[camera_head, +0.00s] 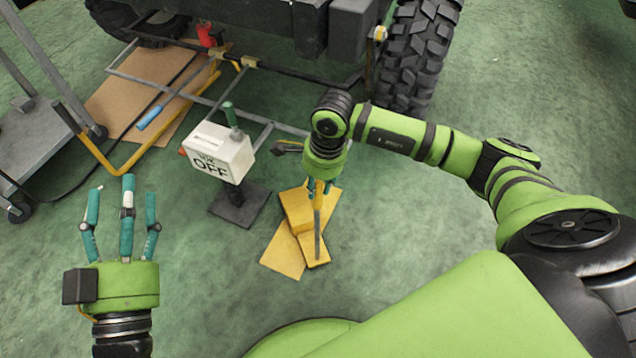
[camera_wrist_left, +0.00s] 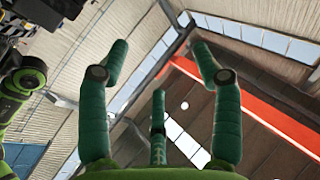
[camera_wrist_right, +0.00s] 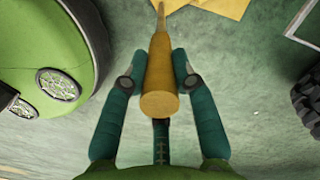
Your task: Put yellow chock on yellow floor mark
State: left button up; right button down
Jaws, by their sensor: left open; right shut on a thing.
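The yellow chock (camera_head: 297,209) is a wedge-shaped piece below my right gripper in the head view. An orange handle (camera_wrist_right: 161,75) with a thin grey rod runs down to it. My right gripper (camera_head: 320,187) is shut around this handle, which also shows between the fingers in the right wrist view. The flat yellow floor mark (camera_head: 283,256) lies beneath and to the lower left of the chock, which hides part of it. Whether the chock touches the floor I cannot tell. My left gripper (camera_head: 122,195) is open and empty at the left, its fingers pointing up in the left wrist view (camera_wrist_left: 157,75).
A white box marked OFF (camera_head: 216,155) stands on a dark base (camera_head: 240,206) left of the chock. Behind are a metal frame (camera_head: 180,87), a cardboard sheet (camera_head: 135,95), and a vehicle tire (camera_head: 418,55). A cart (camera_head: 30,140) stands at left. Green floor below the mark is free.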

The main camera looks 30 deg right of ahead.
jog(key=c, duration=1)
grip_release()
jog(key=shift+r, duration=0.1)
